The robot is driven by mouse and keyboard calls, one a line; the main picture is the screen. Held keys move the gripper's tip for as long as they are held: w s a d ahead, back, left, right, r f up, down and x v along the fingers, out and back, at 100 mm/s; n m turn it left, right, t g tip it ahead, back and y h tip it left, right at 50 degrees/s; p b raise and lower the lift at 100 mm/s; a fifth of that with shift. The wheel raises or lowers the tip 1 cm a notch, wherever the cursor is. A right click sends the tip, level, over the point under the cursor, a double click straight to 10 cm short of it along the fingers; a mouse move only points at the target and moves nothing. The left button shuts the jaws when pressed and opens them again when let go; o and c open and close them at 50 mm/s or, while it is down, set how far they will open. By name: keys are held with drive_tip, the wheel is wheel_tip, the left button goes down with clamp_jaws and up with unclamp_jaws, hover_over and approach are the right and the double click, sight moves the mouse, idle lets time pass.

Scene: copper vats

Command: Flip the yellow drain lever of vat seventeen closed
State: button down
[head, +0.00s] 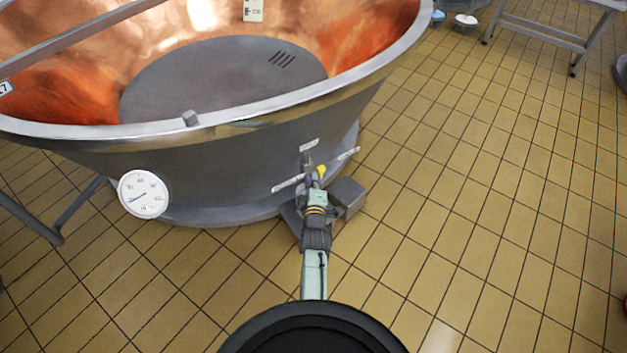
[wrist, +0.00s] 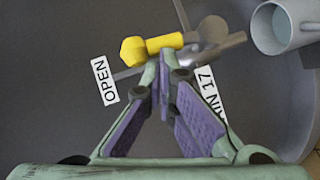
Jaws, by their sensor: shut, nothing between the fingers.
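The yellow drain lever (wrist: 152,46) is on the outer wall of the copper vat (head: 250,150). In the wrist view its knobbed end points left, above the OPEN label (wrist: 105,80). Its other end meets a grey valve stem (wrist: 205,45). In the head view only a small yellow part (head: 321,170) shows beyond my gripper (head: 317,188). My gripper is shut and empty in the wrist view (wrist: 163,62), its tips just below the middle of the lever. I cannot tell whether they touch it.
A grey pipe end (wrist: 285,25) stands right of the lever. A round dial gauge (head: 143,194) is on the vat wall to the left. A grey box-shaped part (head: 347,197) is right of my gripper.

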drive_tip(key=shift+w+d+r, duration=0.2)
drive_tip(key=shift+d, duration=0.1)
drive_tip(key=w+d+f+m+g+y+b, duration=0.2)
drive_tip(key=w+d+m+g+y+b, duration=0.2)
drive_tip(key=m, duration=0.4)
drive_tip(key=shift+d+f+g+y+b, duration=0.2)
drive_tip(key=shift+d+g+y+b, duration=0.3)
drive_tip(key=shift+d+g+y, duration=0.7)
drive_tip(key=shift+d+m, duration=0.15)
drive_tip(key=shift+m, duration=0.15)
idle(0.3)
drive_tip(key=shift+w, duration=0.1)
